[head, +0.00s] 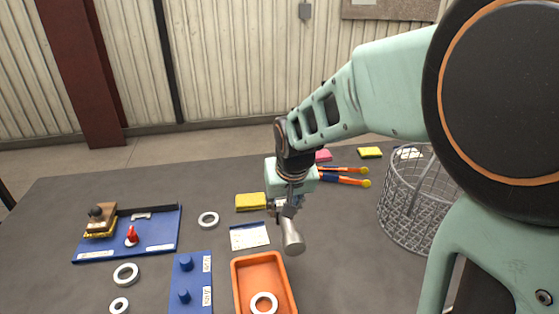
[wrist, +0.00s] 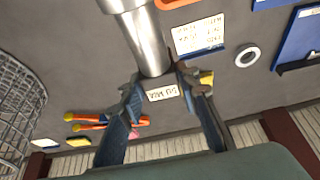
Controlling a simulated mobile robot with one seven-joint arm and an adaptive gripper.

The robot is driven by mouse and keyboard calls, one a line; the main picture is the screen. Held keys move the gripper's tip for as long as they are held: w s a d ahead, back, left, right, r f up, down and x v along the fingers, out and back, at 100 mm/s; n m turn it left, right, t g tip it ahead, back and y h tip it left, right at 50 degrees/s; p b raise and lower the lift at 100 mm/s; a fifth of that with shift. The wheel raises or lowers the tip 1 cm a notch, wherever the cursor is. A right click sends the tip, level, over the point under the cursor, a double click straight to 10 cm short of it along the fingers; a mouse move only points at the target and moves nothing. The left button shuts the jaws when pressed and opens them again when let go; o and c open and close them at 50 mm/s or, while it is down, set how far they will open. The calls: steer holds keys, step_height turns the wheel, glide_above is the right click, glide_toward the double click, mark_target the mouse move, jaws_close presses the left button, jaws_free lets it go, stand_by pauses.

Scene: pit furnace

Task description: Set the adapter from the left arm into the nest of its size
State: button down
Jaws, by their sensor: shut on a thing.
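My gripper (head: 283,205) is shut on a grey metal adapter (head: 292,237), a cylinder with a wider end, held tilted above the table just behind the orange tray. In the wrist view the adapter (wrist: 148,45) runs up from between the fingertips (wrist: 158,82), its wider end at the top edge. A small white printed label (wrist: 161,93) shows between the fingers; its text is not clear to me. A blue plate (head: 192,264) with two blue pegs and white labels lies left of the tray. I cannot make out which part is the nest.
The orange tray (head: 240,278) holds a white ring (head: 264,303). Loose rings (head: 208,220) lie left. A blue board (head: 160,238) carries a wooden block and a red piece. A printed card (head: 250,236), yellow sponge (head: 251,202) and wire basket (head: 405,205) stand around.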

steer(key=w+f, duration=0.2)
steer(key=w, duration=0.1)
steer(key=w+d+f, duration=0.1)
steer(key=w+f, duration=0.2)
steer(key=w, duration=0.1)
steer(key=w+d+f+p, duration=0.1)
steer(key=w+f, duration=0.1)
steer(key=w, duration=0.1)
steer(key=shift+w+f, duration=0.8)
steer(key=shift+f, duration=1.55)
steer(key=shift+f, duration=0.2)
steer(key=c, duration=1.7)
jaws_free()
steer(key=shift+s, duration=0.15)
steer(key=shift+o, duration=1.2)
